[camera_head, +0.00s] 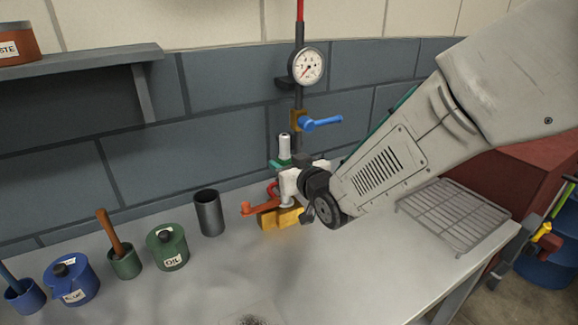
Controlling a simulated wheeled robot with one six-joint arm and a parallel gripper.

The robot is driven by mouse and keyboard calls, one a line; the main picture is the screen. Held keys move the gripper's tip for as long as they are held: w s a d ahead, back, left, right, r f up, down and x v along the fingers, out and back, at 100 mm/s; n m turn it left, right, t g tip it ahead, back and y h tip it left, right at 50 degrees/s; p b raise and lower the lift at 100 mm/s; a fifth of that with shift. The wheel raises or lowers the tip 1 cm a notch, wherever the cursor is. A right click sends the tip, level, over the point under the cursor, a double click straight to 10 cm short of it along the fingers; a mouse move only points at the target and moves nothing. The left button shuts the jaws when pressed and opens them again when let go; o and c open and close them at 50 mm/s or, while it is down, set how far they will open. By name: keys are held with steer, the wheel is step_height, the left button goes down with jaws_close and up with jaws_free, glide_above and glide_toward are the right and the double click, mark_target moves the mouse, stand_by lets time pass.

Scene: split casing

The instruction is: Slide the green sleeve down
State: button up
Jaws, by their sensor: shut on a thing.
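The green sleeve (284,163) shows at the back of the bench, around the lower part of an upright assembly, just below a white cylinder with a dark top (284,145). My gripper (286,184) reaches in from the right, its pale fingers right at the sleeve, and it is shut on it. The fingers and wrist hide much of the sleeve's lower part and its contact with the fingers. An orange-red lever (258,208) and a yellow block (280,218) are just below my gripper.
A pipe with a gauge (308,67) and a blue-handled valve (322,122) rises close behind. A dark cup (209,212), green oil pot (168,248) and blue pot (72,279) stand left. A wire rack (455,215) lies right. The bench's front middle is mostly clear.

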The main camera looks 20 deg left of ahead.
steer(key=shift+f, duration=0.85)
steer(key=o, duration=1.7)
steer(key=shift+o, duration=0.2)
steer(key=f+v, duration=0.1)
steer(key=v, duration=0.8)
steer(key=shift+f, duration=0.15)
